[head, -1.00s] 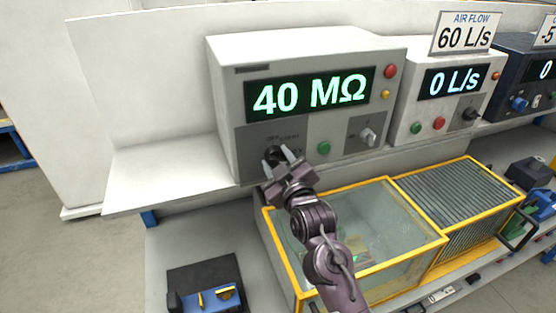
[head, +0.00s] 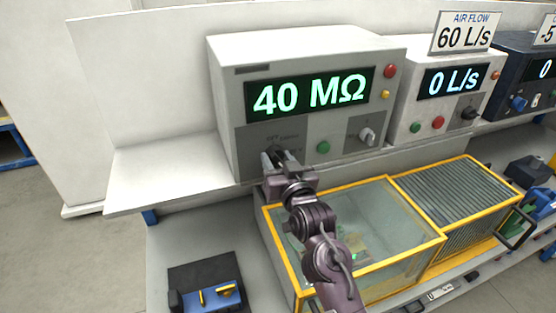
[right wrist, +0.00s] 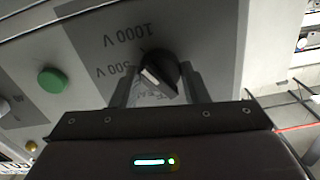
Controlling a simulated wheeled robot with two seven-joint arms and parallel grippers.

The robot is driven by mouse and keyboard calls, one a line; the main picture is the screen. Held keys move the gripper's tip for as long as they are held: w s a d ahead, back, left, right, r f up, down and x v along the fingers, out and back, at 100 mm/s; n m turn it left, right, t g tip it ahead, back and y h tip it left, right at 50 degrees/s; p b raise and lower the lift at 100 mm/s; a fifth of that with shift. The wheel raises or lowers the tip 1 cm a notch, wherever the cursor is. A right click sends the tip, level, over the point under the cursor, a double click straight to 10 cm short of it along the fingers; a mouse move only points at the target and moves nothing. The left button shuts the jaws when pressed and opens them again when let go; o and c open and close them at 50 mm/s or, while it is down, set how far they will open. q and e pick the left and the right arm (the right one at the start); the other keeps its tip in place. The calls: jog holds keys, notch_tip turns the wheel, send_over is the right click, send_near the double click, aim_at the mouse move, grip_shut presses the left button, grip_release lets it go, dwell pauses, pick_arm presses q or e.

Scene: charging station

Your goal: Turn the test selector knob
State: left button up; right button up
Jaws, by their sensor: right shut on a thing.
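The test selector knob (right wrist: 157,72) is black and round with a pale pointer mark. It sits on the grey lower panel of the light grey tester (head: 222,100), whose green display reads 40 MΩ. In the right wrist view the panel lettering near it, upside down, reads 1000 V and 500 V. My right gripper (head: 275,157) reaches the panel, with one finger on each side of the knob, and is shut on it. In the head view the fingers largely hide the knob. My left gripper is in neither view.
A green button (head: 323,147) and another knob (head: 367,136) sit to the right on the same panel. A yellow-framed clear box (head: 445,238) stands below the arm. A second unit (head: 412,105) showing 0 L/s is at the right. A blue tool holder (head: 215,297) lies lower left.

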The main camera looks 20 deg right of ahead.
dwell(0.3)
jog(key=o, duration=1)
jog(key=shift+s+f, duration=0.1)
jog(key=shift+s, duration=0.15)
jog(key=s+b, duration=0.3)
jog(key=s, duration=0.4)
jog(key=shift+s+d, duration=0.15)
jog(key=shift+s, duration=0.05)
